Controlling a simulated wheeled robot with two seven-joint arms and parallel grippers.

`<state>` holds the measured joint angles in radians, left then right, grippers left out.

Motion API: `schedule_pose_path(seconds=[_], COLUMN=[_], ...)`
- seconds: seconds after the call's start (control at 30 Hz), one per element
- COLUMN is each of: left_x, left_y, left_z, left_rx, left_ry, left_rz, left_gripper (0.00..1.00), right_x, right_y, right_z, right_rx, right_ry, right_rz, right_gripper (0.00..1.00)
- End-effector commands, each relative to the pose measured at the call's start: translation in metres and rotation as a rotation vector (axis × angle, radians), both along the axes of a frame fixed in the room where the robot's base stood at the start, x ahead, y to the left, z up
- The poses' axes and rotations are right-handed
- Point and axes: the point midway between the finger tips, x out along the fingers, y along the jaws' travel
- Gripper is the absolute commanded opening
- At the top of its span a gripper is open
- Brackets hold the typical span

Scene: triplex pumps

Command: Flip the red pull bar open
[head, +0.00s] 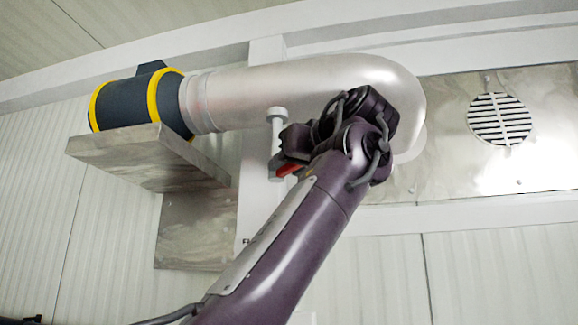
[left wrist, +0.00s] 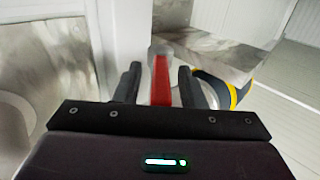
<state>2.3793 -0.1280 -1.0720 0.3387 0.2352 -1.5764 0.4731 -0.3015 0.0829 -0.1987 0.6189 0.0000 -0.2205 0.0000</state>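The red pull bar (left wrist: 161,82) shows in the left wrist view between the two dark fingers of my left gripper (left wrist: 158,84). There are gaps on both sides of the bar, so the gripper is open around it. In the head view a small red part of the bar (head: 287,170) shows beside my left gripper (head: 285,150), and the rest is hidden behind the gripper and wrist. A grey-white fitting (head: 276,116) stands upright just above the bar on a white post. My right gripper is in neither view.
A large silver duct (head: 290,92) bends behind my left wrist. A dark blue and yellow cylinder (head: 135,104) sits on a metal shelf (head: 140,155) to the left. A metal wall panel with a round vent (head: 499,118) is at the right.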

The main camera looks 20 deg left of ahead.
Motion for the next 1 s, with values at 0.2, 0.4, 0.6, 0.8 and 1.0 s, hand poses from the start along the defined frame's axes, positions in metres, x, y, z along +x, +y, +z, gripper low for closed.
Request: schedule_pose_path(seconds=[0.2, 0.4, 0.6, 0.8, 1.0], left_x=[-0.020, -0.038, -0.044, -0.044, -0.049], left_y=[-0.026, -0.048, -0.055, -0.055, -0.049], left_z=[-0.002, -0.002, -0.001, -0.001, -0.002], left_rx=[0.002, -0.001, -0.003, -0.003, 0.013], left_ry=[0.000, 0.001, 0.003, 0.003, -0.014], left_rz=[-0.001, 0.000, 0.002, 0.002, 0.022], left_gripper=[0.36, 0.36, 0.36, 0.36, 0.36], right_x=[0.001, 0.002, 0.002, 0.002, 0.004], right_y=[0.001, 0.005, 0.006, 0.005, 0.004], right_z=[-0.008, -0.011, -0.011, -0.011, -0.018], right_rx=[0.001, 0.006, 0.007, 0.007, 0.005], right_ry=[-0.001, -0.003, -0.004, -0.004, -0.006], right_rz=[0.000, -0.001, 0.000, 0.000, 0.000], right_gripper=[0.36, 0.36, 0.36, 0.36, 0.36])
